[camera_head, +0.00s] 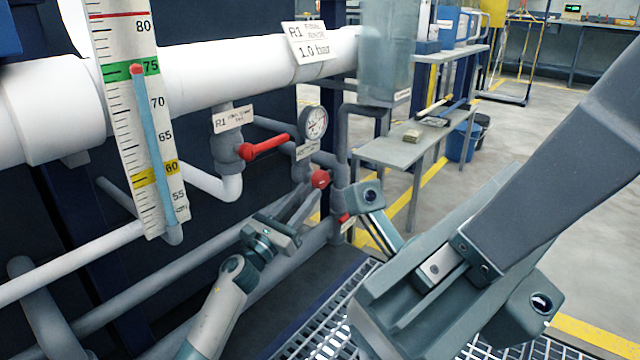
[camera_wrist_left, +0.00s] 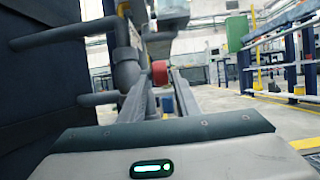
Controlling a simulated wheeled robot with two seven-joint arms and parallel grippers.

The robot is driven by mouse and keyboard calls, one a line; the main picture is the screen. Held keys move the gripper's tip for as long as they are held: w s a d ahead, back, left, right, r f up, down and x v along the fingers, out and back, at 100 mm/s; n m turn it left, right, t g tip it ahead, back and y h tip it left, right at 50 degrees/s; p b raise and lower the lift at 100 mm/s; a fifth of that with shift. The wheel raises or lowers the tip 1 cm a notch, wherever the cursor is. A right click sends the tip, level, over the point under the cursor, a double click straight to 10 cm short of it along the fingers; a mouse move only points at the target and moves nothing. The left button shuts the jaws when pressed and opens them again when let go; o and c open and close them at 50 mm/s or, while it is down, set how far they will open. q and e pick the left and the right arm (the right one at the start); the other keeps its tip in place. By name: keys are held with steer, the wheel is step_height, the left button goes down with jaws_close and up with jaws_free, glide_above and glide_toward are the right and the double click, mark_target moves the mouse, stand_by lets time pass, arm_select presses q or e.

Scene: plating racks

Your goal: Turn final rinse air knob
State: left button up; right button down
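A small round red knob (camera_head: 320,179) sits on the grey pipework below a round pressure gauge (camera_head: 314,122). A small label hangs by the gauge, too small to read. My left gripper (camera_head: 309,194) reaches up to the knob from the lower left. In the left wrist view its two fingers are apart, with the red knob (camera_wrist_left: 159,72) showing between their tips. I cannot tell whether either finger touches it. My right arm's bulky end (camera_head: 430,285) fills the lower right of the head view, and its fingertips are not clearly visible.
A red lever (camera_head: 264,147) is on a valve left of the gauge. A thermometer scale (camera_head: 140,115) stands in front of the white pipe (camera_head: 225,75). A grey bench (camera_head: 405,150) and a blue bin (camera_head: 463,140) stand behind. Grey pipes run close around my left gripper.

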mark_target(314, 184)
arm_select(q)
steer(key=shift+b+x, duration=1.2)
steer(key=shift+x, duration=2.25)
steer(key=shift+r, duration=0.1)
jaws_close()
